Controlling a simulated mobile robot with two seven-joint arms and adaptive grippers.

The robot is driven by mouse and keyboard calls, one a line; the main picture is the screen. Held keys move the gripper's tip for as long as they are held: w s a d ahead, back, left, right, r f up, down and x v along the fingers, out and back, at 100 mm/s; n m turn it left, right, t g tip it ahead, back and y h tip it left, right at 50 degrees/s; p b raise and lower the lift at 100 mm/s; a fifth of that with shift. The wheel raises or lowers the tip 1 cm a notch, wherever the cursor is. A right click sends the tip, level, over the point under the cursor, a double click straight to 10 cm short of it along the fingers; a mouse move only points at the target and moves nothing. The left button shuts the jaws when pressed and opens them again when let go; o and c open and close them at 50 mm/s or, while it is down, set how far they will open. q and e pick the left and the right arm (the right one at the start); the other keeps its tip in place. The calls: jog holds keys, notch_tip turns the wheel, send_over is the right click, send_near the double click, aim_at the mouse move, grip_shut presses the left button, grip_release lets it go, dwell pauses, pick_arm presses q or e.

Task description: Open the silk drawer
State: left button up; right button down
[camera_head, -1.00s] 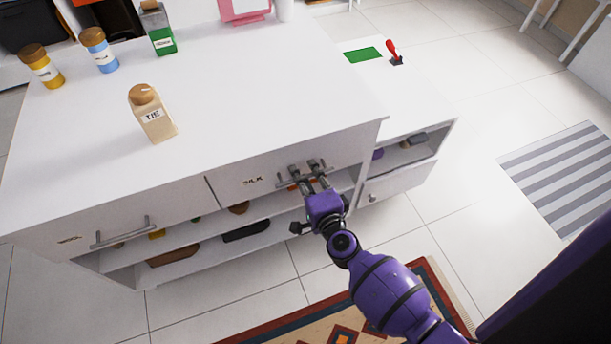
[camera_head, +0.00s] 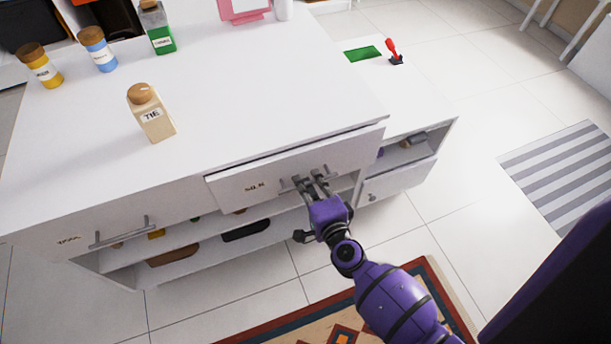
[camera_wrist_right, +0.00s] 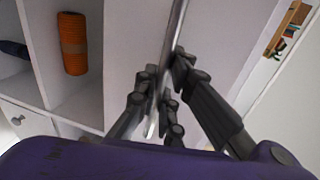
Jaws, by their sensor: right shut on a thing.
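The silk drawer (camera_head: 235,184) is the white drawer labelled SILK in the head view. It stands slightly out from the cabinet, with a dark gap along its top edge. My right gripper (camera_head: 311,183) is shut on the drawer's metal bar handle (camera_head: 327,173), toward the right part of the drawer front. In the right wrist view the handle (camera_wrist_right: 173,45) runs between the fingers of the right gripper (camera_wrist_right: 165,90). My left gripper is not in view.
The white counter (camera_head: 230,90) carries a bottle labelled TIE (camera_head: 151,115) and several other bottles. Another drawer (camera_head: 125,215) at left is closed. Open shelves (camera_head: 205,250) lie below. A patterned rug (camera_head: 300,320) lies on the floor in front.

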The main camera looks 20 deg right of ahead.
jog(key=s+d+b, duration=0.1)
jog(key=s+b, duration=0.4)
jog(key=s, duration=2.3)
jog(key=shift+s, duration=0.35)
jog(key=c, duration=1.8)
grip_release()
jog(key=shift+c, duration=0.2)
jog(key=s+r, duration=0.2)
jog(key=s, duration=0.9)
jog(key=shift+s+d+r, duration=0.15)
jog(key=shift+s+r, duration=0.05)
jog(key=shift+s, duration=0.15)
